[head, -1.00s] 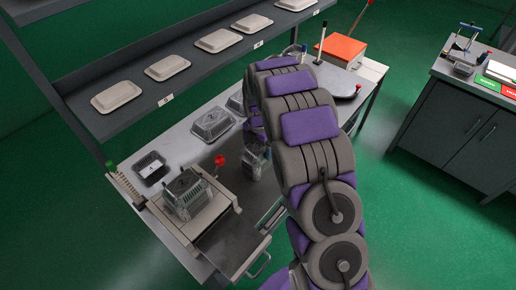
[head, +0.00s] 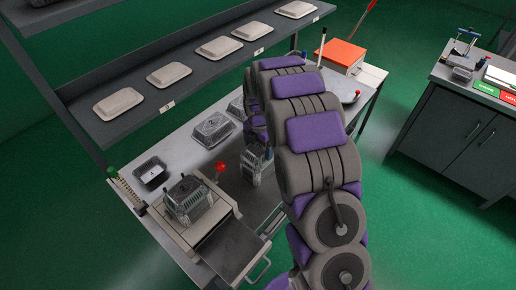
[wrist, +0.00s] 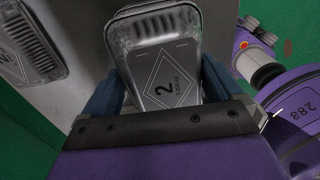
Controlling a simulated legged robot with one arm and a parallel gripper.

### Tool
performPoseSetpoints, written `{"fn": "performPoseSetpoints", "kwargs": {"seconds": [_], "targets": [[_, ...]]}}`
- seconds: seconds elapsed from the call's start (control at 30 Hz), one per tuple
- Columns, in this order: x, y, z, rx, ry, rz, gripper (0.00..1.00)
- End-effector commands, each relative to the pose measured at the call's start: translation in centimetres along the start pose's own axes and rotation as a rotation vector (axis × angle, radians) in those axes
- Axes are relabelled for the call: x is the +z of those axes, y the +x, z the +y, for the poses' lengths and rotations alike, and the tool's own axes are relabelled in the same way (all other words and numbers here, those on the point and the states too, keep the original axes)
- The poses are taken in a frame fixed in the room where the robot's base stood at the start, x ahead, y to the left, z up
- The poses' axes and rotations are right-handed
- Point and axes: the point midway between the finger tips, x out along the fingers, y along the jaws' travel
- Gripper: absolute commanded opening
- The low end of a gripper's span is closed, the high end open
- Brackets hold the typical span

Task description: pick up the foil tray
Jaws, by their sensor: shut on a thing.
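The foil tray (wrist: 165,62) is in the wrist view, silvery with ribbed sides and a flat face printed with a diamond and a large 2. My gripper (wrist: 163,88) has one blue finger on each side of it and is shut on it. The lower end of the tray lies close to the dark palm edge. In the head view my arm hides most of the gripper area, and I cannot clearly make out the held tray there.
Another foil tray (head: 213,130) lies on the grey table. A small black-and-silver tray (head: 151,172) and a device with a metal block (head: 187,197) stand front left. A shelf (head: 205,70) with several pale trays overhangs the back.

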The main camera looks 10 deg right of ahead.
Motion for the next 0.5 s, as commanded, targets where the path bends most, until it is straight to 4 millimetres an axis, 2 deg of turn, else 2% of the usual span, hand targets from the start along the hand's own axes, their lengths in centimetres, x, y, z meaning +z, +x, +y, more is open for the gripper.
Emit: {"fn": "performPoseSetpoints", "kwargs": {"seconds": [0.5], "targets": [[-4.0, -0.7, -5.3, -0.002, -0.001, 0.001, 0.65]]}}
